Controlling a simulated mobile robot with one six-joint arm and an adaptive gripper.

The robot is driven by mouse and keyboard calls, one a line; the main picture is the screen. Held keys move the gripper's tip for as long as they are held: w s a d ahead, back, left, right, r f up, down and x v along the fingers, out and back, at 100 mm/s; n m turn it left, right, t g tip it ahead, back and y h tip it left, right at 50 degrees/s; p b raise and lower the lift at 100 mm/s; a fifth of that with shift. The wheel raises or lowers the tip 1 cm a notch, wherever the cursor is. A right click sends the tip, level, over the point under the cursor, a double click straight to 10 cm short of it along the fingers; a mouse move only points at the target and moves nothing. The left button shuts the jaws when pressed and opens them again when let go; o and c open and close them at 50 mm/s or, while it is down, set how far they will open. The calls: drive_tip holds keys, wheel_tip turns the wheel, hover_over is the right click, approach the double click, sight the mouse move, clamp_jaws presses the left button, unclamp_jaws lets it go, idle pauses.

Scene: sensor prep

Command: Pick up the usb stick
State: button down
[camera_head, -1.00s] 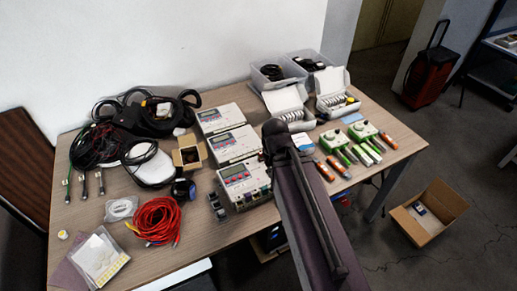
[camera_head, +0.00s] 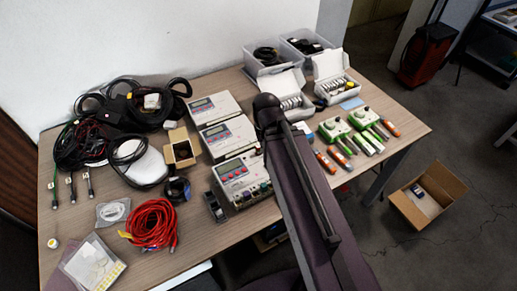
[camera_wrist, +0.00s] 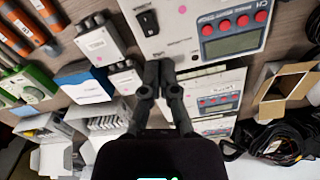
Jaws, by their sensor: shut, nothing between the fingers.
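I cannot make out a usb stick for certain in either view; several small items on the table are too small to tell apart. My gripper (camera_wrist: 160,66) shows in the wrist view with its two dark fingers shut together and empty. It is over the table, in front of the white meters with red buttons (camera_wrist: 238,20). Whether the fingertips touch anything is not clear. In the head view my arm hides the gripper and part of the table.
The wooden table (camera_head: 215,255) is crowded. It holds red cable (camera_head: 152,224), black cables, an open brown box (camera_head: 181,152), green devices (camera_head: 335,130), orange-ended tools (camera_head: 325,162), white cases and clear bins (camera_head: 265,62). A cardboard box (camera_head: 455,185) stands on the floor at right.

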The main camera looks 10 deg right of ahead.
idle(0.4)
drive_tip(key=c, duration=0.6)
unclamp_jaws()
drive_tip(key=shift+s, duration=0.1)
